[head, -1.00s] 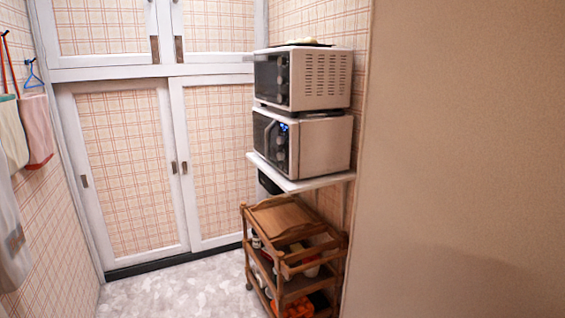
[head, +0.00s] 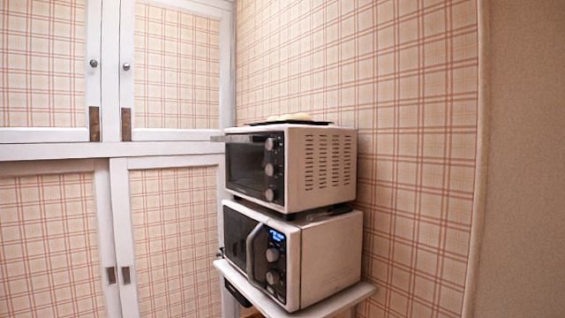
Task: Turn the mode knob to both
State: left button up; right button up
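Two appliances are stacked on a white shelf, with knobs on their front panels facing left. The upper one is a white toaster oven (head: 320,165) with a dark glass door and a column of knobs (head: 269,169). The lower one is a microwave (head: 325,258) with a lit blue display (head: 277,238), a curved handle and knobs (head: 272,266) below the display. The knob labels are too small to read, so I cannot tell which is the mode knob or its setting. Neither of my grippers is in view.
The white shelf (head: 345,298) juts from the plaid wall (head: 415,130). A dark tray (head: 290,122) with pale items lies on the toaster oven. White-framed cupboards (head: 170,215) stand at the left. A plain beige wall (head: 530,160) is at the right edge.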

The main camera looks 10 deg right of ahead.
aim_at(271, 168)
jog(key=i+j+z, duration=0.25)
jog(key=i, duration=0.3)
jog(key=i+j+z, duration=0.25)
jog(key=i+j, duration=0.25)
jog(key=i, duration=0.05)
